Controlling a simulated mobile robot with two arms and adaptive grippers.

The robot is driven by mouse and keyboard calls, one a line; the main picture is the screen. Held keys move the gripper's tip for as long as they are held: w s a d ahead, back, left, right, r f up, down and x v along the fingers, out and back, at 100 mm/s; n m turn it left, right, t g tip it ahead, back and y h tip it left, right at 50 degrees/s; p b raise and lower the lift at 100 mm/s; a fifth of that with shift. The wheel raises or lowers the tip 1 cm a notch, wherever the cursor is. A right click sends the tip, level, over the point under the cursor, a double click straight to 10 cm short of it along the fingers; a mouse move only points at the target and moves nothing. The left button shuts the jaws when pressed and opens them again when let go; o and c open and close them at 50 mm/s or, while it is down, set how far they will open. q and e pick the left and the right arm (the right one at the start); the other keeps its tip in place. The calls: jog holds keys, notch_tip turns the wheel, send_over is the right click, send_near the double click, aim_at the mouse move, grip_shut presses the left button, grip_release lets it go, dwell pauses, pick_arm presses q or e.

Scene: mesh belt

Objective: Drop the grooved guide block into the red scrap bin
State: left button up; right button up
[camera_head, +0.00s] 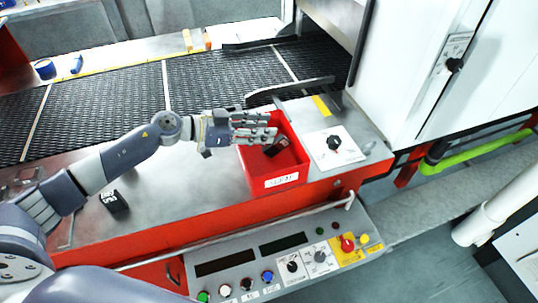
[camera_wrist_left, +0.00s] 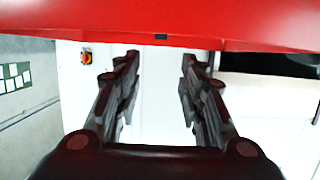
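The red scrap bin (camera_head: 270,181) is set in the steel ledge at centre, with a white label on its front. A dark block (camera_head: 276,147), which looks like the grooved guide block, shows inside the bin, tilted; its grooves are too small to make out. My left gripper (camera_head: 273,128) is over the bin's left and back part, just above the block. In the left wrist view the left gripper's fingers (camera_wrist_left: 160,65) are apart with nothing between them. A red surface (camera_wrist_left: 160,25) fills the top of that view. My right gripper is not in view.
A black block with white marks (camera_head: 114,201) lies on the steel ledge at left. A panel with a black knob (camera_head: 334,143) is right of the bin. A button console (camera_head: 270,262) runs along the front. The dark mesh belt (camera_head: 120,98) lies behind.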

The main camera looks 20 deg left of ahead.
pick_arm(q)
jog(key=v, duration=1.2)
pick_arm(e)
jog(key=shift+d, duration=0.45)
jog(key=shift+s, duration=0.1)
